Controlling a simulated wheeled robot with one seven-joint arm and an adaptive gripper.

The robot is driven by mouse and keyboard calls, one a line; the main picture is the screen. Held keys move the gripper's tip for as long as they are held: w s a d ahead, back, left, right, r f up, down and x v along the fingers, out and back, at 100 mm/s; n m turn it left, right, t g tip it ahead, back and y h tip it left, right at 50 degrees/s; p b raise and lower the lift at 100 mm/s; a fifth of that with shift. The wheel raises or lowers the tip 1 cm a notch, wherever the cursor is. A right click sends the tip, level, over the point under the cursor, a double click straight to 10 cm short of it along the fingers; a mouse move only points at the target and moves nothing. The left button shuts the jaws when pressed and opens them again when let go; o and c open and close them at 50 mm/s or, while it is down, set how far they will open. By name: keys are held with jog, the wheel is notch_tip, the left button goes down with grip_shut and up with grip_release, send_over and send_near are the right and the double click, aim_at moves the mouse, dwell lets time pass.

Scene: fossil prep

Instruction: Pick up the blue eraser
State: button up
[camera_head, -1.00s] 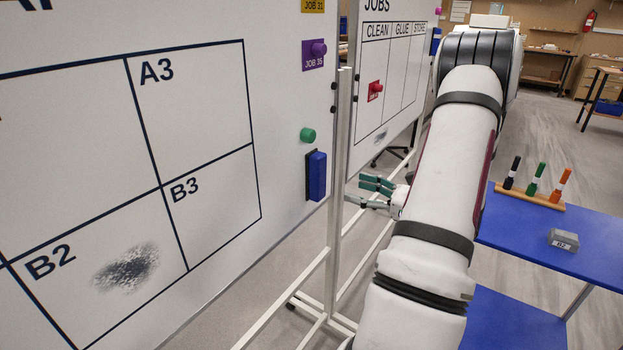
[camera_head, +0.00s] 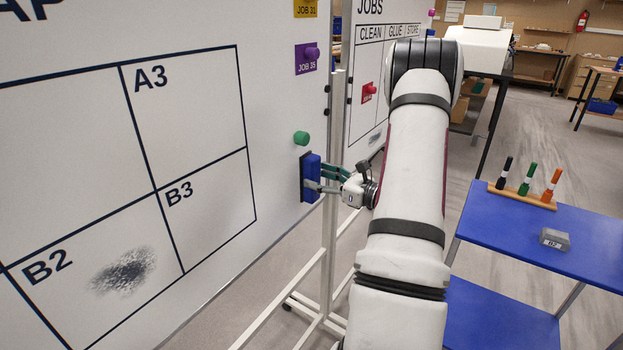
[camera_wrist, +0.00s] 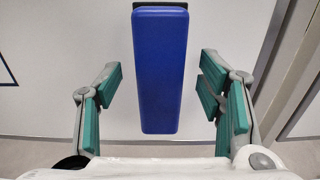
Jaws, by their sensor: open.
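The blue eraser (camera_head: 311,177) is attached upright near the right edge of the near whiteboard, on a dark backing. In the wrist view the eraser (camera_wrist: 160,70) stands in the middle, between the two green-padded fingers. My gripper (camera_head: 318,177) is at the eraser in the head view, with its fingertips beside it. In the wrist view my gripper (camera_wrist: 160,105) is open, with a visible gap on each side of the eraser. It is not shut on anything.
The whiteboard (camera_head: 215,215) has a grid and a dark smudge in B2. A green magnet (camera_head: 301,138) sits just above the eraser. The board's metal post (camera_head: 330,230) is close on the right. A blue table (camera_head: 500,222) with markers and a grey block stands at right.

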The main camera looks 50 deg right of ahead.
jog(key=shift+w+a, duration=0.1)
jog(key=shift+w, duration=0.85)
jog(key=c, duration=1.3)
jog(key=shift+o, duration=0.2)
jog(key=shift+s, duration=0.1)
jog(key=shift+s+r, duration=0.4)
jog(key=shift+r, duration=0.1)
jog(key=s+d+r, duration=0.1)
jog(key=s+r, duration=0.6)
jog(key=s, duration=0.6)
